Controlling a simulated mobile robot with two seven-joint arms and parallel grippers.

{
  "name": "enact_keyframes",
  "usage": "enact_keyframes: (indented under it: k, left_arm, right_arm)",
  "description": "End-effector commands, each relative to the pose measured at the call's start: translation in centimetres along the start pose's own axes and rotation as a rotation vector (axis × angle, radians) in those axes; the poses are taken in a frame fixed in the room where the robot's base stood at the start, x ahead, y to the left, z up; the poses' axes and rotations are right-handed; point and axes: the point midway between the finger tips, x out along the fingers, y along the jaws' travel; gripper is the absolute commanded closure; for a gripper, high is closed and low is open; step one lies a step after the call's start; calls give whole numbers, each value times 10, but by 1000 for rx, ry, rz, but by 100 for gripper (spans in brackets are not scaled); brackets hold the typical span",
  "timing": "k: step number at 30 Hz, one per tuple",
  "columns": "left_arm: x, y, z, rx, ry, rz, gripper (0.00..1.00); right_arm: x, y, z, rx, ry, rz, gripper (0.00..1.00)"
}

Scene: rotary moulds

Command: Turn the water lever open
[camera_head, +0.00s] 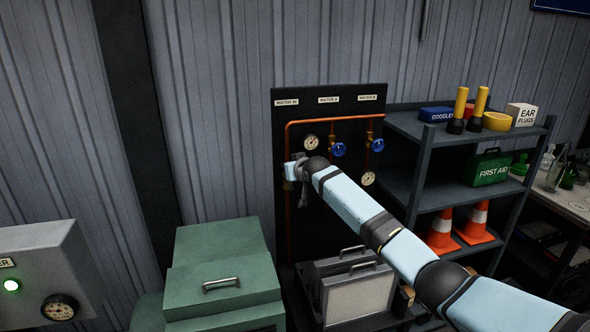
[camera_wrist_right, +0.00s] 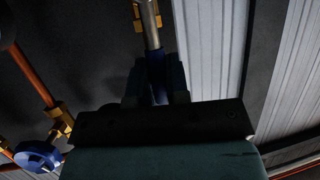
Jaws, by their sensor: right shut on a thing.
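In the right wrist view the water lever (camera_wrist_right: 150,25) has a silver metal shaft. Its blue grip lies between the two dark fingers of my right gripper (camera_wrist_right: 157,82). The jaws are shut on this lever. In the head view my right gripper (camera_head: 291,172) is at the left side of the dark water panel (camera_head: 345,101), below the "WATER IN" label (camera_head: 287,102). My wrist and gripper hide most of the lever there, so its angle is hard to tell. My left gripper is not in view.
Copper pipe (camera_head: 330,119), gauges (camera_head: 311,142) and two blue valve knobs (camera_head: 338,149) are on the panel. A green cabinet (camera_head: 222,262) stands below left. A shelf (camera_head: 418,127) with goggles box, first aid case and cones stands right. Grey cases (camera_head: 356,292) sit below my arm.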

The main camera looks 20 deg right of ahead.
Motion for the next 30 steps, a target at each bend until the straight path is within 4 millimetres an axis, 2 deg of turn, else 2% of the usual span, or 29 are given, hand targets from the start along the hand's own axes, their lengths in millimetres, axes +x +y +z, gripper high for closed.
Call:
enact_keyframes:
  k: [17,18,21,30]
  left_arm:
    - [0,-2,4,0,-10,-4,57]
    - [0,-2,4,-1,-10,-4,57]
    - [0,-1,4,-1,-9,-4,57]
    - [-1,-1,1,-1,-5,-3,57]
  right_arm:
    - [2,-2,0,-34,-8,14,100]
    - [2,-2,0,-34,-8,14,80]
    - [2,-2,0,-33,-8,13,60]
    - [1,-2,0,-30,-7,13,60]
